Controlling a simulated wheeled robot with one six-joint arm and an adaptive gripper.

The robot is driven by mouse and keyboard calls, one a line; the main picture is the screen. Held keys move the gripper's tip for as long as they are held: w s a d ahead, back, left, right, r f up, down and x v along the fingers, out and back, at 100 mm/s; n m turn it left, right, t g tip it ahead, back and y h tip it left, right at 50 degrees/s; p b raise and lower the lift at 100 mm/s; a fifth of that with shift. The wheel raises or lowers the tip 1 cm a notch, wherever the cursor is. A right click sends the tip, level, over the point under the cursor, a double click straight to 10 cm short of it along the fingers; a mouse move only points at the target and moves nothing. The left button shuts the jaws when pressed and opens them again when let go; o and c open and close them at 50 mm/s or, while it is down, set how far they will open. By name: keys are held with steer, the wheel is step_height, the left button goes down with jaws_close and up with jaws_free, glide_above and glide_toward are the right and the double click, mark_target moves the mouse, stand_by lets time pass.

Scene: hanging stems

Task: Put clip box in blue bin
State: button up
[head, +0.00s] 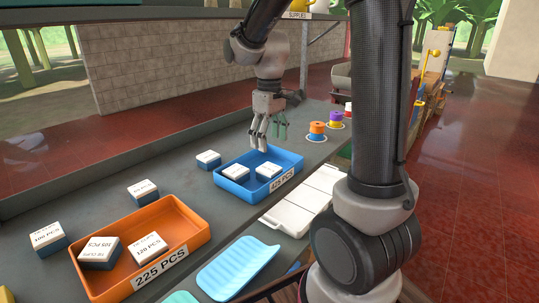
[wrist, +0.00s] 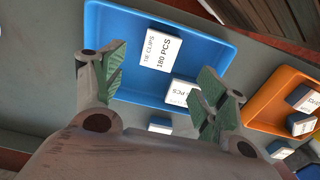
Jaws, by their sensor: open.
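The blue bin (head: 232,188) stands on the grey counter with a "425 PCS" label on its front wall. Two white-and-blue clip boxes lie inside it, a left one (head: 236,172) and a right one (head: 267,171). In the wrist view the blue bin (wrist: 205,45) holds a box reading "TIE CLIPS 180 PCS" (wrist: 160,50) and a second box (wrist: 183,93), partly hidden by my finger. My gripper (head: 266,140) is open above the bin's back part, pointing down. In the wrist view its fingers (wrist: 163,68) are spread, with nothing gripped between them.
An orange bin (head: 190,228) labelled "225 PCS" holds two boxes. Three boxes sit loose on the counter: one beside the blue bin (head: 208,159), one behind the orange bin (head: 142,191), one at far left (head: 48,238). A white tray (head: 305,200) and light-blue tray (head: 237,268) lie in front.

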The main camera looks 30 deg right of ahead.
steer(key=s+r+m+t, duration=0.2)
steer(key=s+r, duration=0.1)
steer(key=s, duration=0.7)
steer(key=s+d+r+m+t, duration=0.1)
steer(key=s+r, duration=0.3)
steer(key=s, duration=0.5)
steer(key=shift+s+d+r+m+t, duration=0.25)
steer(key=shift+s+d+m+t, duration=0.1)
steer(key=shift+m+t, duration=0.35)
